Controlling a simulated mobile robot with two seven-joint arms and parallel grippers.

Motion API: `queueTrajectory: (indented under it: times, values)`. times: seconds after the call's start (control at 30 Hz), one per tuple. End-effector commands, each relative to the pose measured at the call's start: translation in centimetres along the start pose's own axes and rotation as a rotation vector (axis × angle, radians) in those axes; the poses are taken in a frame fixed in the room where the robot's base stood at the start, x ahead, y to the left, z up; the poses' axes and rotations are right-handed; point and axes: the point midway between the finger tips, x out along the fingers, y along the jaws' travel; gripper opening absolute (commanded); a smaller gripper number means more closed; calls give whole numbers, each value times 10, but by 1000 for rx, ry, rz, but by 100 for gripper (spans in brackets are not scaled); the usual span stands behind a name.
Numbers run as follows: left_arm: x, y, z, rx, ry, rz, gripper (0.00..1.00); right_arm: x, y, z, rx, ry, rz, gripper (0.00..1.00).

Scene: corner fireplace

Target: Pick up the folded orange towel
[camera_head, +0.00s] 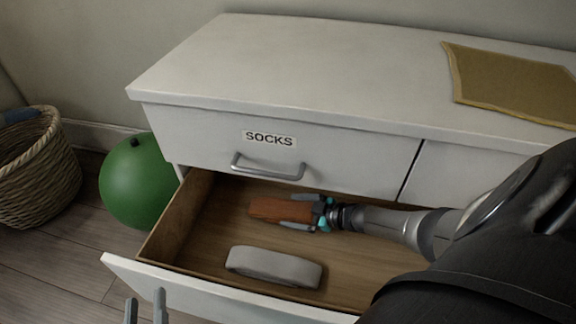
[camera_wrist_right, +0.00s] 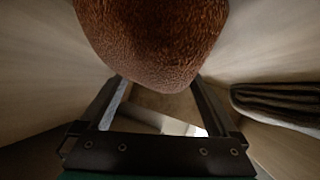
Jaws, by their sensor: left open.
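The folded orange towel (camera_head: 280,210) is a rust-orange roll in the open drawer, near its back wall. Its rounded end fills the top of the right wrist view (camera_wrist_right: 152,40). My right gripper (camera_head: 312,212) reaches in from the right, its fingers along both sides of the towel's right end. In the wrist view the fingers meet the towel on both sides, so it looks shut on it. I cannot tell whether the towel touches the drawer floor. My left gripper (camera_head: 146,308) is open and empty at the bottom left, by the drawer front; its lower part is cut off.
The drawer (camera_head: 200,205) also holds a grey folded item (camera_head: 273,267) near its front. Above is a closed drawer labelled SOCKS (camera_head: 268,139). A mustard cloth (camera_head: 510,82) lies on the white dresser top (camera_head: 300,65). A green ball (camera_head: 137,182) and wicker basket (camera_head: 38,170) stand left.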

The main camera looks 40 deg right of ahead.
Motion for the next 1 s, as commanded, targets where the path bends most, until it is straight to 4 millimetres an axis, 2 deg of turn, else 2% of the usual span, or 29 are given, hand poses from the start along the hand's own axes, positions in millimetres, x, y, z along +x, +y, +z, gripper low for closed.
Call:
queueTrajectory:
  times: [0.07, 0.4, 0.77, 1.0]
  values:
    - [0, 0, 0, 0, 0, 0, 44, 0, 0, 0, 0, 0, 0, 64]
    - [0, 0, 0, 0, -1, -1, 44, 0, -1, 0, 1, 0, -1, 26]
    - [0, 0, 1, 1, -9, -1, 44, 0, -1, -1, 1, 2, -1, 26]
    - [4, -6, 1, 20, -75, -12, 44, -3, -3, -5, 1, 2, -1, 26]
